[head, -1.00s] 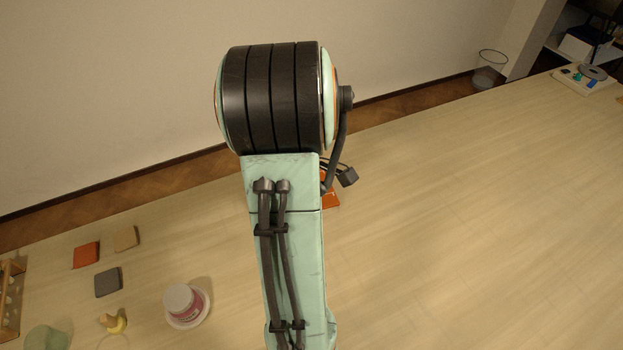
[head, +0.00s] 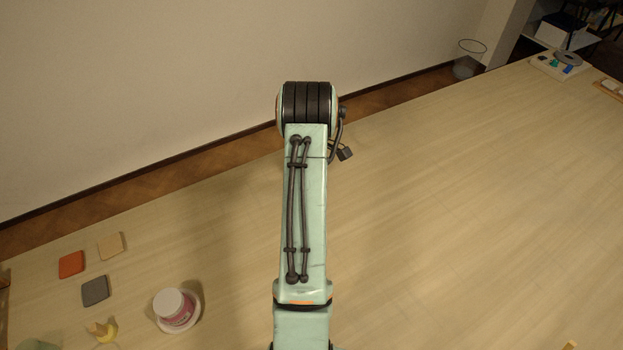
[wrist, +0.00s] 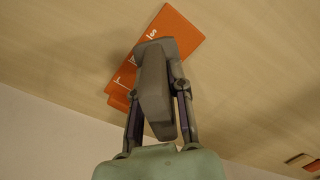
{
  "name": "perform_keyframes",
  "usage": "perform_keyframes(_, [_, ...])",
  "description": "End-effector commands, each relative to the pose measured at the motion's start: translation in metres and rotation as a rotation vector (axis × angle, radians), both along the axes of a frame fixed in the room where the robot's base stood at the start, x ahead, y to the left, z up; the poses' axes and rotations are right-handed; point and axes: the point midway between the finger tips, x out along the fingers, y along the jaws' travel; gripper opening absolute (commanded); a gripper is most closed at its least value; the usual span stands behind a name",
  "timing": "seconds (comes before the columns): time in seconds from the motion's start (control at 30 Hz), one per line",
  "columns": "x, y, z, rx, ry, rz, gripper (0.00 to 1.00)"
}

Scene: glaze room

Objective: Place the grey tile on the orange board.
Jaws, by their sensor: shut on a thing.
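In the wrist view my gripper (wrist: 160,80) is shut on a grey-brown slab, which looks like the grey tile (wrist: 154,108); the fingers make its outline hard to separate. The orange board (wrist: 182,30) with white marks lies on the table behind the fingertips and is partly covered by them. Whether the slab touches the board cannot be told. In the head view my arm hides the gripper and the board. A grey square tile (head: 95,291) also lies flat on the table at the left, away from my arm.
Near that tile lie a red-orange tile (head: 71,265) and a tan tile (head: 110,246). A pink and white jar (head: 174,308) stands on a pale saucer, beside a yellow object (head: 104,331). A white tray (head: 558,67) sits far right. The table right of my arm is mostly clear.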

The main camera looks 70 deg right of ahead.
Motion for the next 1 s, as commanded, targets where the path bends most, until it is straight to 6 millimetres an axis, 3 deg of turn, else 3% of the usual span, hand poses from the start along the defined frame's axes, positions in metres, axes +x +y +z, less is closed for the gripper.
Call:
perform_keyframes(0.2, [0.000,-0.001,-0.030,0.001,0.000,0.000,0.00])
perform_keyframes(0.57, [0.000,-0.001,-0.034,0.000,0.001,0.000,0.00])
perform_keyframes(0.6, [0.000,-0.001,-0.034,0.000,0.001,0.000,0.20])
perform_keyframes(0.67, [0.000,-0.001,-0.034,0.000,0.001,0.000,0.38])
perform_keyframes(0.7, [0.000,-0.001,-0.034,0.000,0.001,0.000,0.43])
perform_keyframes(1.0, [0.000,-0.001,-0.032,-0.001,0.000,0.000,0.43])
